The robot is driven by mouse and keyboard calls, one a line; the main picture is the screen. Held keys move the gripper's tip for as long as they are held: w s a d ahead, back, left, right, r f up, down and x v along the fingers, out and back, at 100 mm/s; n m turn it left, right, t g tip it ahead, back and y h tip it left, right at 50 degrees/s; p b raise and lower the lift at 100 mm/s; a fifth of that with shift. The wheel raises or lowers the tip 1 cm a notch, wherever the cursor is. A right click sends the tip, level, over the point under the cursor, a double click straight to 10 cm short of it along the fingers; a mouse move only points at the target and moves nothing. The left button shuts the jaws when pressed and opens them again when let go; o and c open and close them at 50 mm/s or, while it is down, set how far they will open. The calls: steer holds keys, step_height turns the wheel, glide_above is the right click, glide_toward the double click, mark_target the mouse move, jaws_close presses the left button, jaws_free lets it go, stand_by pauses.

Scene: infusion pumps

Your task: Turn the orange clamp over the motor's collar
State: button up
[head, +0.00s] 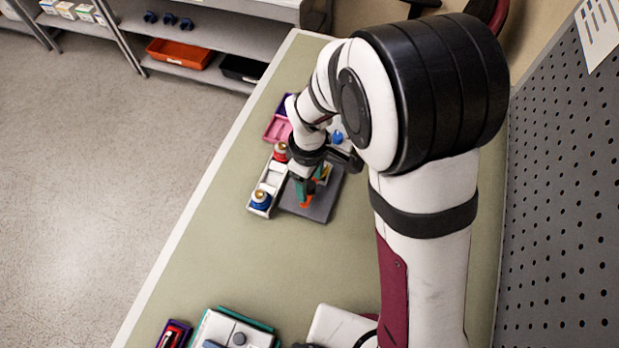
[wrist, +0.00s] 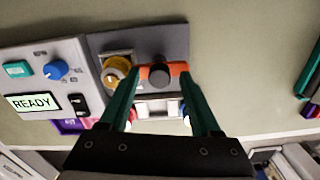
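The orange clamp (wrist: 147,72) lies on a dark grey base plate (wrist: 172,35) in the wrist view, with a dark round knob (wrist: 159,77) at its middle. A brass-yellow round part (wrist: 117,72), perhaps the motor's collar, sits just left of it, apart from the clamp. My gripper (wrist: 161,78) is open, its two teal fingers spread on either side of the clamp's near side. I cannot tell whether they touch it. In the head view the clamp (head: 306,197) shows as a small orange patch below my gripper (head: 304,188), and my wrist hides most of the motor.
A grey panel reading READY (wrist: 33,103), with a blue knob (wrist: 55,69), adjoins the plate. A pink tray (head: 277,130) lies beyond.

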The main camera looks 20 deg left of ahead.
mark_target(310, 185)
steer(key=shift+r, duration=0.1)
step_height(310, 185, up, 16)
stand_by(0.4)
steer(key=s+d+r+m, duration=0.1)
steer(key=s+d+m, duration=0.2)
steer(key=d+m, duration=0.25)
steer(key=s+d+r+m, duration=0.1)
steer(key=s+d+m, duration=0.2)
steer(key=d+m, duration=0.3)
steer(key=s+d+f+m+y, duration=0.1)
steer(key=s+d+f+m, duration=0.1)
steer(key=s+d+m, duration=0.4)
steer(key=s+m, duration=0.3)
steer(key=m, duration=0.1)
steer(key=shift+d+f+y, duration=0.2)
steer(key=shift+d+y, duration=0.05)
steer(key=shift+y, duration=0.15)
steer(key=shift+w, duration=0.1)
